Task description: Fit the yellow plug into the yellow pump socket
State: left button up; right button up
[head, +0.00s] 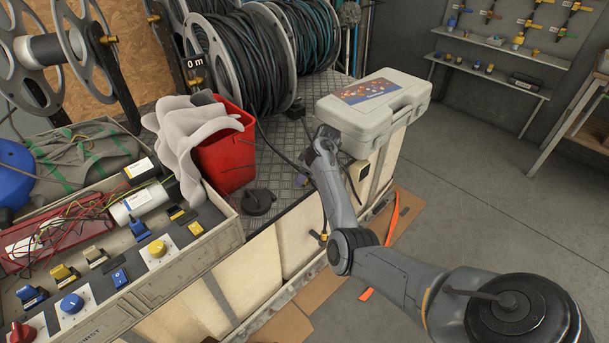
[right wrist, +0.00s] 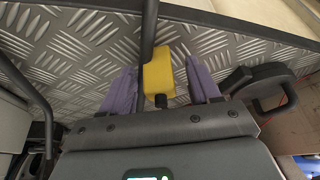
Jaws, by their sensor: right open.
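The yellow plug (right wrist: 158,76) shows in the right wrist view as a yellow block with a dark hose at its upper end and a black nub below. It lies between the two purple fingers of my right gripper (right wrist: 160,82), which are open, with gaps visible on both sides. In the head view my right gripper (head: 309,162) is low at the bench edge, left of the grey case; the plug is hard to make out there. I cannot tell which thing is the yellow pump socket. My left gripper is not in view.
A red bucket (head: 226,150) with a grey cloth stands left of the gripper. A grey case (head: 374,108) sits close on its right. Hose reels (head: 255,62) stand behind on the tread plate. A switch box (head: 110,262) fills the lower left. Floor on the right is clear.

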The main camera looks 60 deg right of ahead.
jog(key=shift+f+b, duration=0.2)
jog(key=shift+b, duration=0.15)
jog(key=d+p+v, duration=0.1)
jog(key=p+v, duration=0.4)
jog(key=v, duration=0.5)
jog(key=s+a+f+h, duration=0.1)
jog(key=s+a+f, duration=0.2)
jog(key=a, duration=0.4)
jog(key=s+a+f+g+h, duration=0.1)
jog(key=s+a+f, duration=0.2)
jog(key=a, duration=0.5)
jog(key=s+a+f+h, duration=0.2)
jog(key=s+a+f, duration=0.15)
jog(key=a, duration=0.35)
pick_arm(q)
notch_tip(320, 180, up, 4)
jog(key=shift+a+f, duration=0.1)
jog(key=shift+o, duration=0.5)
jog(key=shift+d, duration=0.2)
pick_arm(e)
jog(key=s+a+y, duration=0.1)
jog(key=s+a, duration=0.6)
jog(key=a, duration=0.4)
jog(key=s+a+y, duration=0.2)
jog(key=s+a, duration=0.5)
jog(key=a, duration=0.3)
jog(key=shift+a+r+y, duration=0.25)
jog(key=shift+a+y, duration=0.05)
jog(key=shift+a, duration=0.1)
